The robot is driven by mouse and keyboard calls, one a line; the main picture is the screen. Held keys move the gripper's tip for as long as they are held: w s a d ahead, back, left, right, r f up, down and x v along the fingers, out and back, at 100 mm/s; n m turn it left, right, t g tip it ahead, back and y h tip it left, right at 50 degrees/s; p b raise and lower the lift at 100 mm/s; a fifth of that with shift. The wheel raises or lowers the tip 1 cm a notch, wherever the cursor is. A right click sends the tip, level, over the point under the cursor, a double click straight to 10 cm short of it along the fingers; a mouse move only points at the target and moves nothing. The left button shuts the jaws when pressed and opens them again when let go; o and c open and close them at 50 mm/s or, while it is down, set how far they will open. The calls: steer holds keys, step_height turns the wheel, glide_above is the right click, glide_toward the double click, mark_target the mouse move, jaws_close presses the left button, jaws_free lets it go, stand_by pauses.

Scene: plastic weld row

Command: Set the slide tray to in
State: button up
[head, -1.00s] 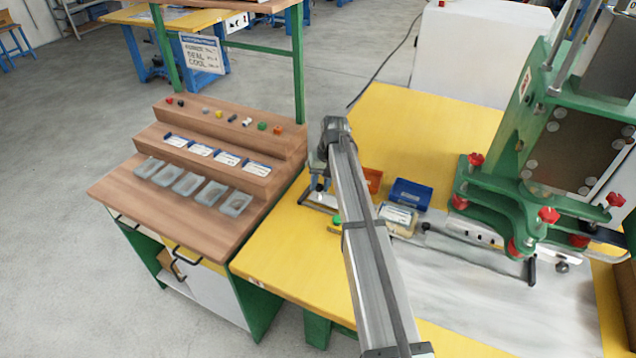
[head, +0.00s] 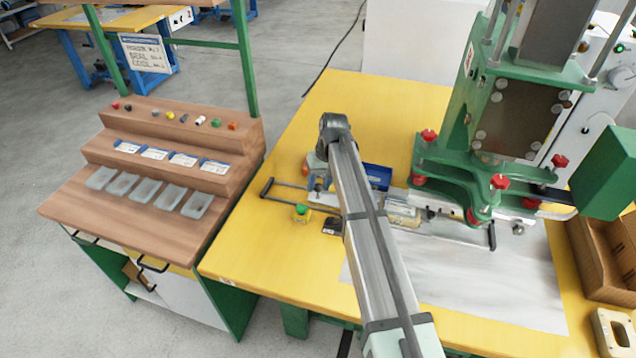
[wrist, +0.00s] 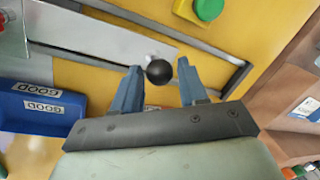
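The slide tray is a long flat grey piece with a dark frame on the yellow table; its dark frame (head: 268,187) reaches left of my arm, and its other end runs under the green press. In the wrist view its light plate (wrist: 100,42) ends in the frame. A round black knob (wrist: 160,72) sits between the fingertips of my gripper (wrist: 160,85). The fingers are apart, with gaps on both sides of the knob. In the head view my gripper (head: 317,187) is low over the tray, partly hidden by my arm.
A green button (head: 300,211) stands close in front of the tray. A blue bin (head: 378,175) labelled GOOD in the wrist view is behind it. The green press (head: 460,160) with red knobs stands to the right. The wooden stepped bench (head: 185,125) is left.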

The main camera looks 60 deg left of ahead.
steer(key=shift+o, duration=1.2)
step_height(320, 180, up, 14)
steer(key=w, duration=0.2)
steer(key=shift+w+d+f, duration=0.25)
steer(key=shift+w, duration=0.05)
steer(key=s+f, duration=0.1)
steer(key=f, duration=0.8)
steer(key=s+f, duration=0.1)
steer(key=f, duration=0.3)
steer(key=shift+s+a+f, duration=0.2)
steer(key=shift+s+f, duration=0.1)
jaws_close()
